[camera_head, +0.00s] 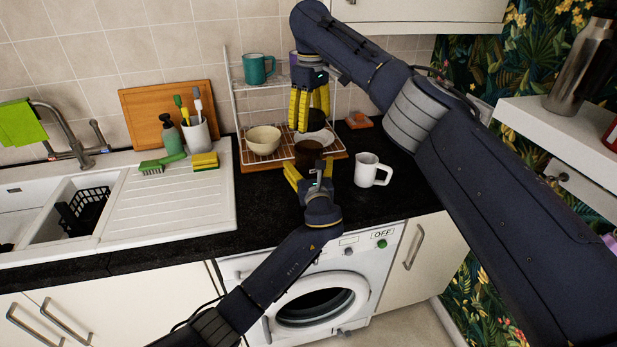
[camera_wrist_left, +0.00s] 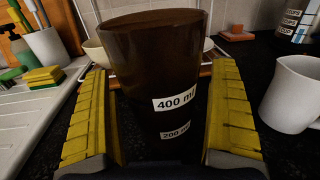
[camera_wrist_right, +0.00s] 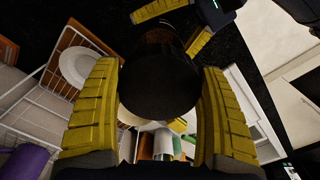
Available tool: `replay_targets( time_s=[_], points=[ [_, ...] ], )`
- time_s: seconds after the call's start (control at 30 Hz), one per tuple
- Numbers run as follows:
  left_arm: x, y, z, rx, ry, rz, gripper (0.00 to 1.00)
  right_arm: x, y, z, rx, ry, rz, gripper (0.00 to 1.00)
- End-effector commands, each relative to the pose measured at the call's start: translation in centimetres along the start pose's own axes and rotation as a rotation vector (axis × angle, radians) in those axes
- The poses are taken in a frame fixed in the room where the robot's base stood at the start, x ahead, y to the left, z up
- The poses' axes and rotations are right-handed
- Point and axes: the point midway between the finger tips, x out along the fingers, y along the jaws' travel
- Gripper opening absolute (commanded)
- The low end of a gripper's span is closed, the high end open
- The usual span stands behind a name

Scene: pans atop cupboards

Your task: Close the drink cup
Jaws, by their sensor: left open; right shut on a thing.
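The drink cup (camera_head: 308,154) is dark brown and see-through and stands upright on the black counter. In the left wrist view the cup (camera_wrist_left: 157,65) shows white "400 ml" and "200 ml" labels and no lid on its rim. My left gripper (camera_head: 310,170) is open, with its fingers (camera_wrist_left: 160,100) on either side of the cup. My right gripper (camera_head: 311,108) points down above the cup. In the right wrist view it is shut on a dark round lid (camera_wrist_right: 158,92), with the cup (camera_wrist_right: 160,40) partly hidden beyond it.
A white mug (camera_head: 371,171) stands to the right of the cup. A wire rack (camera_head: 240,105) with a beige bowl (camera_head: 263,140) and a teal mug (camera_head: 257,69) is behind. A sponge (camera_head: 205,161) and a brush (camera_head: 163,163) lie on the drainboard. Some counter beside the mug is clear.

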Motion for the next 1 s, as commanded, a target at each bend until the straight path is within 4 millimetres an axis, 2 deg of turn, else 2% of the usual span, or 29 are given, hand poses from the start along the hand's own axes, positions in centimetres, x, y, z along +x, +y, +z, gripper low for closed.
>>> replay_targets(
  time_s=[0.07, 0.13, 0.73, 0.87, 1.0],
  points=[
    [0.0, 0.0, 0.0, 0.0, 0.0, 0.0, 0.94, 0.0, 0.0, 0.0, 0.0, 0.0, 0.0, 0.57],
    [0.0, 0.0, 0.0, 0.0, 0.0, 0.0, 0.88, 0.0, 0.0, 0.0, 0.0, 0.0, 0.0, 0.57],
    [0.0, 0.0, 0.0, 0.0, 0.0, 0.0, 0.18, 0.0, 0.0, 0.0, 0.0, 0.0, 0.0, 0.57],
    [0.0, 0.0, 0.0, 0.0, 0.0, 0.0, 0.17, 0.1, 0.0, 0.0, 0.0, 0.0, 0.0, 0.57],
    [0.0, 0.0, 0.0, 0.0, 0.0, 0.0, 0.17, 1.2, 0.0, 0.1, 0.0, -0.002, -0.002, 0.57]
  ],
)
